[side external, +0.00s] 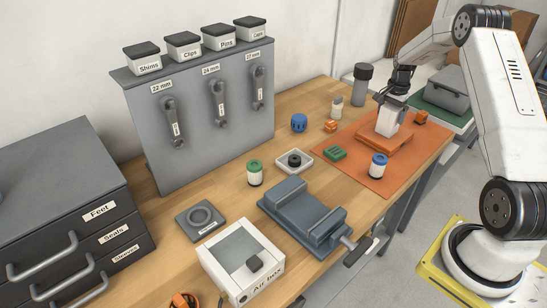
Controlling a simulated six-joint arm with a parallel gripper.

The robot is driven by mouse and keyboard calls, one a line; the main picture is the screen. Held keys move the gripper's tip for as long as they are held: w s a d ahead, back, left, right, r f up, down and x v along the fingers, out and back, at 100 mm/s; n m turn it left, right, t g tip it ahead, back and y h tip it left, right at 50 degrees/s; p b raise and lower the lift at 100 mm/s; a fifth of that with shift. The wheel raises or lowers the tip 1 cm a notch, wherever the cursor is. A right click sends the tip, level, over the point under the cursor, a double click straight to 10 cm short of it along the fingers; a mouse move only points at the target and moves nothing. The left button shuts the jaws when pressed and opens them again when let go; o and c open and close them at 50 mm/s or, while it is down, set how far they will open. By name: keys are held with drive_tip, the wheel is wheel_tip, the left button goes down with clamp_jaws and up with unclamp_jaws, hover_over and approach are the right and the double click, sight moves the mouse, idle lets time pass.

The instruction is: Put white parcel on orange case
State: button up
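The white parcel (388,123) is a small upright white block in the side external view, at the back right of the table. Its lower end meets the top of the flat orange case (384,145) in the picture; I cannot tell whether it rests there or hangs just above. The case lies on an orange-red mat (375,182). My gripper (393,103) points down, with its dark fingers at the parcel's top. The fingers are too small and overlapped to show whether they grip it.
Near the case are a blue-lidded jar (378,166), a green block (334,153), an orange cube (420,117) and a dark cylinder (362,85). A blue-grey vise (300,212) stands in front. A grey case (447,90) lies behind on a green mat.

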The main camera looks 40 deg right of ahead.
drive_tip(key=shift+r, duration=0.15)
wheel_tip(320, 180, up, 12)
idle(0.8)
idle(0.5)
drive_tip(key=w+a+f+n+t, duration=0.15)
drive_tip(key=a+n, duration=0.75)
drive_tip(key=a, duration=1.4)
drive_tip(key=s+a+f+n+t, duration=0.1)
drive_tip(key=s+a+f+n, duration=0.3)
drive_tip(key=s+a+n, duration=0.5)
drive_tip(key=s+a, duration=0.4)
drive_tip(key=a, duration=0.3)
drive_tip(key=shift+a+f, duration=0.2)
drive_tip(key=shift+a, duration=0.05)
